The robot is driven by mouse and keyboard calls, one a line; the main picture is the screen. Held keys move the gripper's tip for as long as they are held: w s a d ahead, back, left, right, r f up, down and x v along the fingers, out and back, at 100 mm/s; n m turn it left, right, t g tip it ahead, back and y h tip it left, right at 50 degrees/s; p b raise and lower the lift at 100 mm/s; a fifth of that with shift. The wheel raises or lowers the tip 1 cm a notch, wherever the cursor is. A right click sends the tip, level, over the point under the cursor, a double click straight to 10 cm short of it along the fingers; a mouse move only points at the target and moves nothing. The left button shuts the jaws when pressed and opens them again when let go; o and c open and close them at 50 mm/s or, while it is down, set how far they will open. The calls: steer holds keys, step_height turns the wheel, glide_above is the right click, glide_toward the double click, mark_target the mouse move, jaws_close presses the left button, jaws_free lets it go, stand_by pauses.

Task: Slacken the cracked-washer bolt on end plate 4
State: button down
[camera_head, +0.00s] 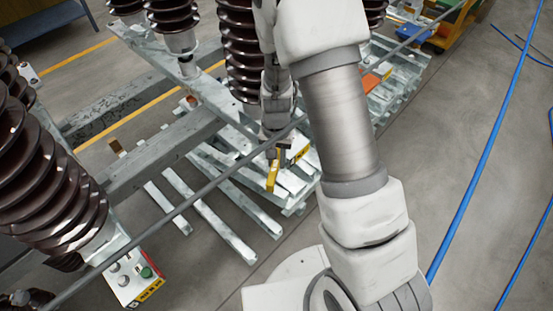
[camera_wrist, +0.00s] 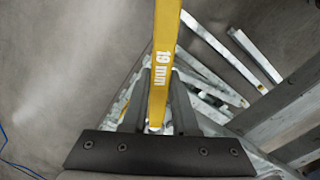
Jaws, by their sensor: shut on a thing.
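My gripper (camera_head: 274,153) is shut on a yellow spanner (camera_head: 272,177), which hangs below the jaws beside the steel frame. In the wrist view the spanner (camera_wrist: 165,65) reads "19 mm" and rises from between the dark fingers (camera_wrist: 160,108). A pale plate with a yellow label (camera_head: 296,153) is right beside my gripper, partly hidden by it. I cannot read any plate number or make out a cracked washer. Whether the spanner touches a bolt cannot be told.
Brown ribbed insulators (camera_head: 45,170) stand at the left and back. A thin grey bar (camera_head: 185,207) crosses in front of the frame. Galvanised beams (camera_head: 155,155) and loose steel strips (camera_head: 215,228) lie low. Blue hoses (camera_head: 480,160) run over the open floor at right.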

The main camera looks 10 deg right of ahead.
steer(key=shift+f+b, duration=0.95)
steer(key=shift+f, duration=0.2)
steer(key=w+d+n+b, duration=0.1)
steer(key=d+n+b, duration=0.1)
steer(key=d+n, duration=0.8)
steer(key=shift+d+n, duration=0.35)
steer(key=shift+n, duration=0.75)
steer(key=shift+w, duration=0.1)
step_height(320, 180, up, 2)
steer(key=shift+r+p, duration=0.1)
steer(key=shift+p, duration=0.7)
